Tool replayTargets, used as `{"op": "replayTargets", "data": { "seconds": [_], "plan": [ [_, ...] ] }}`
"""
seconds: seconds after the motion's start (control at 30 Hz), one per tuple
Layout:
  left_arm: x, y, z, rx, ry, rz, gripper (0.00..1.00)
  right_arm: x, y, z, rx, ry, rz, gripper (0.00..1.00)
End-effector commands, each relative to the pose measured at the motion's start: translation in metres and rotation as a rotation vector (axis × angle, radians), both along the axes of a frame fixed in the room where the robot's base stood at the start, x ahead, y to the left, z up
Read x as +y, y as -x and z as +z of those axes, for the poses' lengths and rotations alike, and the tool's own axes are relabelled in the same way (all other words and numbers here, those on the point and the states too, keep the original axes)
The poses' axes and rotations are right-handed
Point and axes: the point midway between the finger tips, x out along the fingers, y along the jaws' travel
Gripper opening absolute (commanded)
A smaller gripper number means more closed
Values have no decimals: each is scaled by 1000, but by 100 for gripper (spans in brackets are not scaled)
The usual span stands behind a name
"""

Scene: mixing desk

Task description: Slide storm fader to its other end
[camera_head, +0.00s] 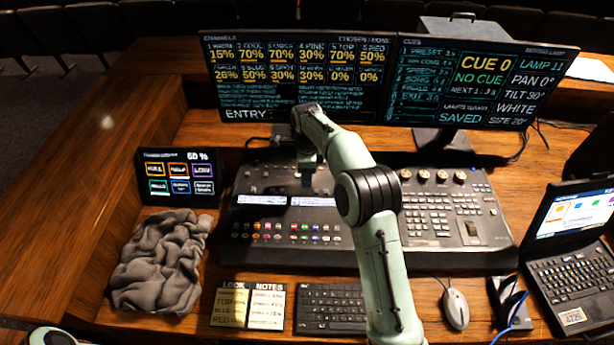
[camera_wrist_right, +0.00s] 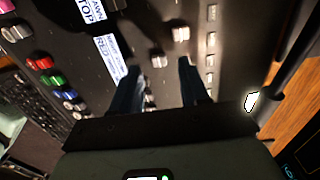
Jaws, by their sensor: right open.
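The black mixing desk (camera_head: 300,259) lies in the middle of the table in the head view. My right arm reaches over it, with the right gripper (camera_head: 307,180) low over its upper left part. In the right wrist view the right gripper (camera_wrist_right: 158,77) is open, its two dark fingers apart over the panel. A silver fader cap (camera_wrist_right: 158,61) shows between and just beyond the fingertips, and another silver cap (camera_wrist_right: 180,33) lies farther off. A lit label strip (camera_wrist_right: 110,57) reads "TOP" and "RED". I cannot tell which cap is the storm fader. My left gripper is out of view.
Two monitors (camera_head: 480,85) stand behind the desk. A small touch screen (camera_head: 180,177) and a grey cloth (camera_head: 160,262) are at left. A notes card (camera_head: 249,306), keyboard (camera_head: 331,308) and mouse (camera_head: 455,309) lie in front. A laptop (camera_head: 575,275) stands at right.

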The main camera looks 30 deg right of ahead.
Motion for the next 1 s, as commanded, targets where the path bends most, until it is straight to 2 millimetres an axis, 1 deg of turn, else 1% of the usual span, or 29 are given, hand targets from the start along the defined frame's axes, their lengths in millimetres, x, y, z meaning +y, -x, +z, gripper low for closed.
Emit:
{"op": "replayTargets", "data": {
  "seconds": [0.03, 0.2, 0.3, 0.4, 0.5, 0.6, 0.87, 0.9, 0.97, 1.0],
  "plan": [
    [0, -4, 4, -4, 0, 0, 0, 0, -2, 14, -6, 0, 0, 45],
    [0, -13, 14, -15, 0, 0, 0, 0, -3, 53, -7, 0, 0, 45],
    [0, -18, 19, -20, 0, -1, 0, 0, -3, 72, -6, 0, 0, 45],
    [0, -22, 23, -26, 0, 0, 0, 0, -3, 87, -5, 0, 1, 45],
    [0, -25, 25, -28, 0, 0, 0, 0, -3, 96, -3, -1, 1, 45],
    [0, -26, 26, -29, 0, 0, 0, 0, -2, 100, -1, 0, 1, 45],
    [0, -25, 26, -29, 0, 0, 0, 0, -2, 100, 0, 0, 1, 45],
    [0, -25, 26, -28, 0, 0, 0, 0, -2, 99, -1, -1, 1, 32],
    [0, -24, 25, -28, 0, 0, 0, 1, -2, 98, -6, -7, 0, 12],
    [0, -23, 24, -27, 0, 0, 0, 3, -3, 95, -15, -18, -1, 0]
  ]
}}
